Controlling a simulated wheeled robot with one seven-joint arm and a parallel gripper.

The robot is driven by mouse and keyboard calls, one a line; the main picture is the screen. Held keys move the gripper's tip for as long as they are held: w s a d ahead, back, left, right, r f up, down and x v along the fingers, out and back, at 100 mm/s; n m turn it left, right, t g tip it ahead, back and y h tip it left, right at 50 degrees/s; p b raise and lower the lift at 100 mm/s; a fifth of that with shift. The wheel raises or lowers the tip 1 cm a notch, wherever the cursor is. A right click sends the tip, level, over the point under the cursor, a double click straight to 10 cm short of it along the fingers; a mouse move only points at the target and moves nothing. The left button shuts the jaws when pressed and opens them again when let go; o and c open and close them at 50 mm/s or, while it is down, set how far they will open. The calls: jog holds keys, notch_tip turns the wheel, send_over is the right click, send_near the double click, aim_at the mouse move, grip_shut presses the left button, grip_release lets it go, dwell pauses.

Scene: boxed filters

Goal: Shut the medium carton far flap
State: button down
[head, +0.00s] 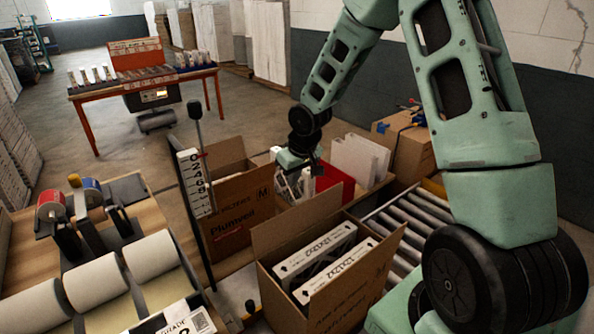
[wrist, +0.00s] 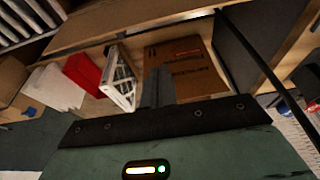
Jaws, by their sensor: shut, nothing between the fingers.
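The medium carton (head: 236,212), brown cardboard with an "M" mark, stands left of centre in the head view. A flap (head: 226,152) stands raised at its far side. Its other flaps are hard to make out. My gripper (head: 293,168) is shut and empty, just right of the carton's upper part, in front of white pleated filters. In the wrist view, the shut fingers (wrist: 158,88) show in front of a brown carton face (wrist: 187,68) with a red label. I cannot tell whether they touch it. Part of the carton is hidden.
An open carton (head: 330,300) with two white filters stands nearer, beside a roller conveyor (head: 397,228). A red bin (head: 335,184) and white panels (head: 359,160) stand behind. A dark post with a number scale (head: 196,183) rises at the medium carton's left.

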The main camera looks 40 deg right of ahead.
aim_at(302, 218)
jog(key=f, duration=0.1)
jog(key=s+f+p, duration=0.1)
jog(key=f, duration=0.1)
jog(key=s+f, duration=0.1)
jog(key=shift+s+f+p, duration=0.2)
jog(key=shift+f+p, duration=0.1)
jog(key=shift+f, duration=0.1)
